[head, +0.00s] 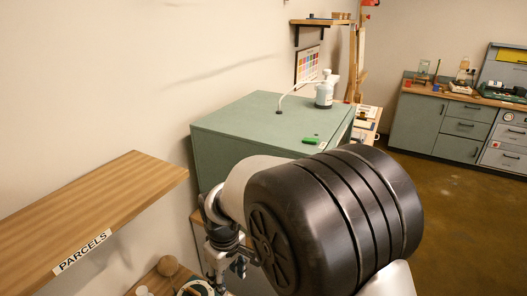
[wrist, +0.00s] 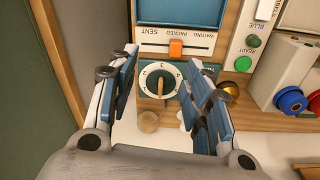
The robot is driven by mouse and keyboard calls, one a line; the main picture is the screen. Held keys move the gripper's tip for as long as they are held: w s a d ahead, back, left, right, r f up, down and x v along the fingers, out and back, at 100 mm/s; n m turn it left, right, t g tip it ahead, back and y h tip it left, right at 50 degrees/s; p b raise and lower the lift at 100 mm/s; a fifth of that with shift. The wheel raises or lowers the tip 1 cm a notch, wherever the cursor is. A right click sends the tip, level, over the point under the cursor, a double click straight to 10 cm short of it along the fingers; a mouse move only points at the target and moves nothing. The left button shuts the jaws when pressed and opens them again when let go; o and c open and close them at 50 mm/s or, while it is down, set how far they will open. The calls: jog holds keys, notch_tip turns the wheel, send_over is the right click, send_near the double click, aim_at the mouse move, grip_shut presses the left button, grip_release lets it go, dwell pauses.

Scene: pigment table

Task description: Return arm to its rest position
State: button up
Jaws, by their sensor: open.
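My gripper shows in the wrist view (wrist: 163,62) with its two fingers spread wide apart and nothing held between them. A control panel lies beyond the fingers, with a dark round dial (wrist: 161,84) seen in the gap. In the head view my gripper (head: 226,266) is low and left of centre, by the end of the PARCELS shelf. My own dark arm joint fills the lower middle and hides part of what lies behind it.
The panel has an orange slider (wrist: 175,48) and a green button (wrist: 254,41). A round wooden piece (wrist: 148,121) is near the fingers. Open floor (head: 455,215) is at right.

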jog(key=s+d+r+m+t, duration=0.1)
jog(key=s+d+r+m, duration=0.15)
jog(key=d+r, duration=0.45)
jog(key=s+d+r+m+t, duration=0.1)
jog(key=s+d+r+m, duration=0.1)
jog(key=s+d+r, duration=0.35)
jog(key=s+d+r+m+t, duration=0.1)
jog(key=s+d+r+m, duration=0.1)
jog(key=s+d, duration=0.3)
jog(key=s+d+r+m+t, duration=0.1)
jog(key=s+d+r+m, duration=0.1)
jog(key=s+d+m, duration=0.2)
jog(key=s+d, duration=0.2)
jog(key=s, duration=0.1)
jog(key=shift+s+d, duration=0.15)
jog(key=shift+s, duration=0.25)
jog(key=shift+r, duration=0.1)
jog(key=shift+c, duration=0.4)
